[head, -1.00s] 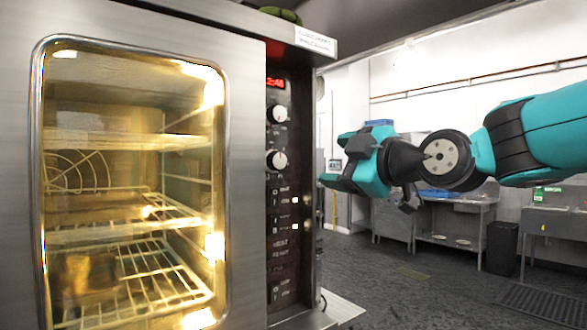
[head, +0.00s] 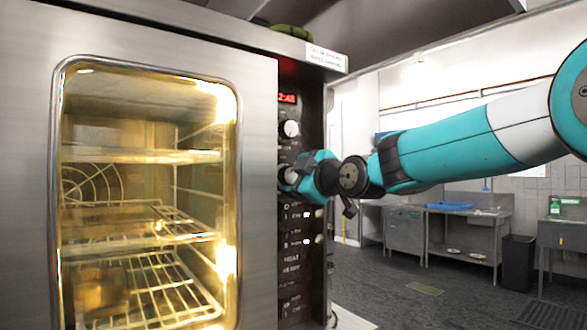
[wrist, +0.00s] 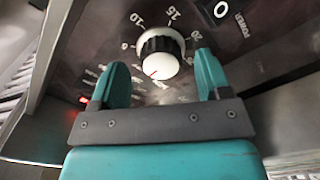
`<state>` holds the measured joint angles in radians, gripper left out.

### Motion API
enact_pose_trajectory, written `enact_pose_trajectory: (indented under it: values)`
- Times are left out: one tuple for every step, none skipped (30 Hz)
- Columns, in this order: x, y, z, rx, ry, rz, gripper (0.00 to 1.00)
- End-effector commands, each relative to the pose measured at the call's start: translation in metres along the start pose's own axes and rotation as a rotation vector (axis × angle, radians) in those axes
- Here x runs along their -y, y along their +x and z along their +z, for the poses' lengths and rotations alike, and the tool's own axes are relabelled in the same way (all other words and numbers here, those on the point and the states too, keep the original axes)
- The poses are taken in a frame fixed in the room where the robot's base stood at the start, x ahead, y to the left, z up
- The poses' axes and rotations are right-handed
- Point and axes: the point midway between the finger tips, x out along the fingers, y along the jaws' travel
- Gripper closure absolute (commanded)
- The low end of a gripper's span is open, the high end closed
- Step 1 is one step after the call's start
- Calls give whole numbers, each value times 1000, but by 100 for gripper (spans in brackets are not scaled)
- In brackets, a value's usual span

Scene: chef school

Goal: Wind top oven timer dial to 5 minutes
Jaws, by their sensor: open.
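The oven's control panel (head: 302,240) has a round white knob (head: 290,129) below its red display. My gripper (head: 290,178) is lower on the panel, at the second knob, which it partly hides. In the wrist view a white-faced dial (wrist: 160,58) with a black ribbed collar and a red pointer line sits among printed numbers, 10 and 20 among them. The pointer aims to the lower left. My gripper (wrist: 161,66) is open, with one teal finger to each side of the dial. Whether the fingers touch it cannot be told.
The oven door (head: 262,200) is shut, with lit wire racks inside. A switch marked POWER (wrist: 220,10) is at the top right in the wrist view. Steel tables (head: 462,235) and a dark bin (head: 517,262) stand at the back right. The floor (head: 400,285) between is clear.

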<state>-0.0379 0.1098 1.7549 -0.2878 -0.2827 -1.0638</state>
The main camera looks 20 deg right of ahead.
Motion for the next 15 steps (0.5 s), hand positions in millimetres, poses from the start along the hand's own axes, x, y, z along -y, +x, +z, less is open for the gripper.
enact_pose_trajectory:
  values:
    - [-1,5,-1,-1,1,-2,30]
    - [0,8,-1,-1,1,-2,30]
    - [0,10,-1,-1,0,-1,30]
    - [0,11,-1,-1,0,0,30]
    - [0,12,0,-1,0,0,30]
    - [0,12,0,0,0,0,30]
    - [0,13,0,0,0,0,30]
    - [0,13,0,0,0,0,30]
    - [1,13,0,0,0,0,30]
    - [1,13,0,0,0,0,30]
    - [1,13,0,0,0,0,30]
    - [1,13,0,0,0,0,30]
    - [1,13,0,0,0,0,30]
    - [1,13,0,0,0,0,34]
    - [1,13,0,0,0,0,43]
